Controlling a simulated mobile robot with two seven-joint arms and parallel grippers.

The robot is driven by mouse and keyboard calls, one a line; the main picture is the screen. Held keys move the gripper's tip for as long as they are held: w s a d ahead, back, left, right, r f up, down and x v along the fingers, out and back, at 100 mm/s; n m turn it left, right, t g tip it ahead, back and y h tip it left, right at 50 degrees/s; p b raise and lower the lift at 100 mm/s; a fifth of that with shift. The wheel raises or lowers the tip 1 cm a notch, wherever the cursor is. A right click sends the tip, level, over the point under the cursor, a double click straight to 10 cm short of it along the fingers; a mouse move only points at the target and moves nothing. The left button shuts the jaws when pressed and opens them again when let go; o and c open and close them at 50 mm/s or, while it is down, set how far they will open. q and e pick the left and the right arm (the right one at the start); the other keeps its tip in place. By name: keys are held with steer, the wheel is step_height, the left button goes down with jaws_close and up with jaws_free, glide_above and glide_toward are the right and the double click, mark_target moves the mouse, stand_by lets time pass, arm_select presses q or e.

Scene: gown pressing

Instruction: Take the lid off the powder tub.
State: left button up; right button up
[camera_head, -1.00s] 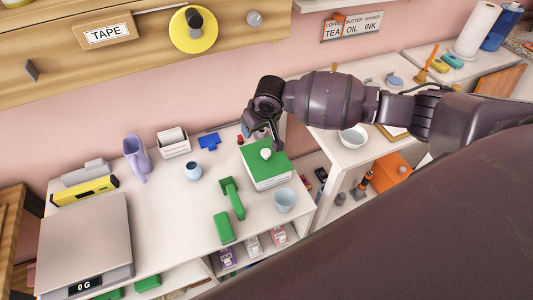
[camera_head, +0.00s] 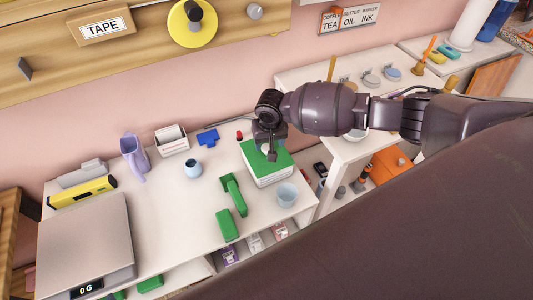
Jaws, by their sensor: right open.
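The powder tub (camera_head: 272,180) is a white box on the white counter, and its green lid (camera_head: 281,166) sits on top of it. A pale round knob (camera_head: 264,148) stands on the lid, now mostly hidden by my right gripper. My right gripper (camera_head: 270,153) is open and points down over the lid at the knob. One finger shows in front of the knob. I cannot tell whether the fingers touch the knob. My left gripper is not in view.
A pale blue cup (camera_head: 286,195) stands close to the tub's front right. A green tape dispenser-like piece (camera_head: 235,195) lies to its left. The counter between is clear.

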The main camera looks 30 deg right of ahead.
mark_target(267, 147)
steer(key=f, duration=0.2)
steer(key=w+f, duration=0.1)
steer(key=f, duration=0.1)
steer(key=shift+w+f+b, duration=0.2)
steer(key=shift+f+b, duration=0.1)
steer(key=shift+f, duration=0.05)
steer(key=c, duration=1)
